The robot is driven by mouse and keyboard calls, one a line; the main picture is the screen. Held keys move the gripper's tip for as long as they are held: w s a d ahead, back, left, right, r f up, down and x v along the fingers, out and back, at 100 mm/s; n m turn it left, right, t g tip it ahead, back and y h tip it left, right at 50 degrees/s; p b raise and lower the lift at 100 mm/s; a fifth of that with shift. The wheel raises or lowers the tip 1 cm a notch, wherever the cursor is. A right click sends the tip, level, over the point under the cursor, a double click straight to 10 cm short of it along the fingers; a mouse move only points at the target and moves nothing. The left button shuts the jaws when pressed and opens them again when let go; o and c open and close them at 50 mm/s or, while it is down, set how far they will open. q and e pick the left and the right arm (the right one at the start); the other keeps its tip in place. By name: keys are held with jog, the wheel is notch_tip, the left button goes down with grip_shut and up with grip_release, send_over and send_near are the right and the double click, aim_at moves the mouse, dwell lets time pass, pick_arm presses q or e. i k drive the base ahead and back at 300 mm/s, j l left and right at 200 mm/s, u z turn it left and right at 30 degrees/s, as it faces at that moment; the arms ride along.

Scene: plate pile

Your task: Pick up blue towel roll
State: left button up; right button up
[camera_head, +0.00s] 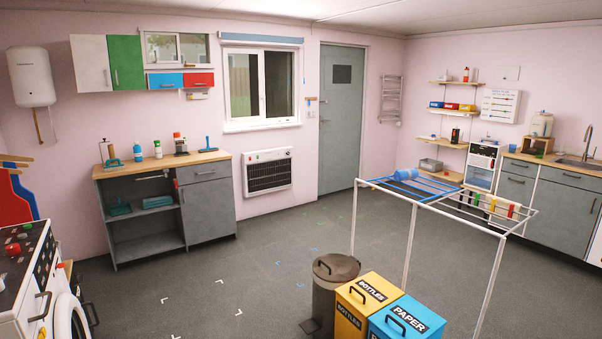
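A blue roll (404,174), which looks like the towel roll, lies on the far left end of the white drying rack (413,230). Dark blue cloth or bars lie around and in front of it on the rack top. It is small in the picture, so its exact contact with the bars cannot be told. Neither of my grippers shows in the head view.
A brown bin (335,285), a yellow bottles bin (366,300) and a blue paper bin (406,319) stand before the rack. A workbench (168,210) is at the back left, a washing machine (40,285) at the left.

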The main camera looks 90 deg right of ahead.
aim_at(403, 175)
jog(key=z, duration=2.5)
